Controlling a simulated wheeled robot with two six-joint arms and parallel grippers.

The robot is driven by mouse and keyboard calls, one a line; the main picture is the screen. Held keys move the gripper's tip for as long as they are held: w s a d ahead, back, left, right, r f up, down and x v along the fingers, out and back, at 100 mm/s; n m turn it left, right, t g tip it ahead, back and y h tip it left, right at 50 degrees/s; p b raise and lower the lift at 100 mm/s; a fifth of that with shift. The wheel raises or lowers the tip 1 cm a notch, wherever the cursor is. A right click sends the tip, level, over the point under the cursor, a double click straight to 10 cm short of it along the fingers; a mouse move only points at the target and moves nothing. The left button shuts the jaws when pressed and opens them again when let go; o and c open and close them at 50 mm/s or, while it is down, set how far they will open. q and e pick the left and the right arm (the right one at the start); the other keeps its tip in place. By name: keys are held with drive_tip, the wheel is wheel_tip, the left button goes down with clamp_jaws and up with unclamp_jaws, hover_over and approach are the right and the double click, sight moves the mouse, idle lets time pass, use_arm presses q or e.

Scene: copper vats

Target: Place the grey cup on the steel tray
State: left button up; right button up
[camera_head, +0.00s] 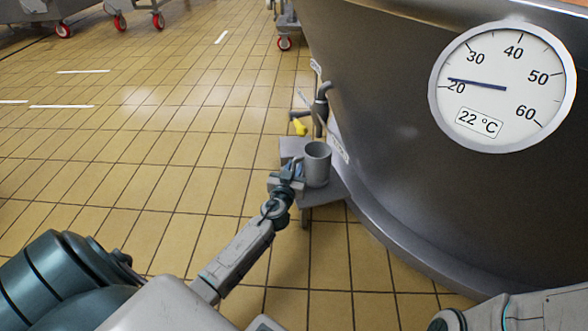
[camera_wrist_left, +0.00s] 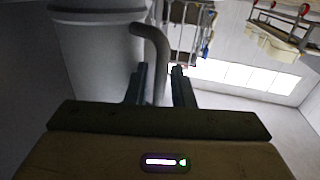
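The grey cup (camera_head: 317,163) is upright at the vat's foot, above or on a small grey stand (camera_head: 325,191). I cannot tell whether its base touches the stand. My left gripper (camera_head: 292,172) is at the cup's left side, at the handle. In the left wrist view the cup (camera_wrist_left: 97,60) fills the upper left, and its handle (camera_wrist_left: 160,75) runs between the two close-set fingers (camera_wrist_left: 160,88). The fingers look shut on the handle. I cannot make out a separate steel tray. My right gripper is out of view; only part of the right arm shows at the lower right.
A large dark metal vat (camera_head: 420,170) with a round gauge (camera_head: 503,88) fills the right side. A pipe with a tap (camera_head: 321,108) and a small yellow thing (camera_head: 299,128) are behind the cup. The tiled floor (camera_head: 150,150) is clear at left.

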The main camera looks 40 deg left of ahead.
use_arm(q)
drive_tip(key=shift+o, duration=0.6)
drive_tip(key=shift+r, duration=0.15)
drive_tip(key=shift+r+p, duration=0.15)
drive_tip(key=shift+p, duration=0.15)
drive_tip(key=p+v, duration=0.1)
drive_tip(key=v, duration=1.1)
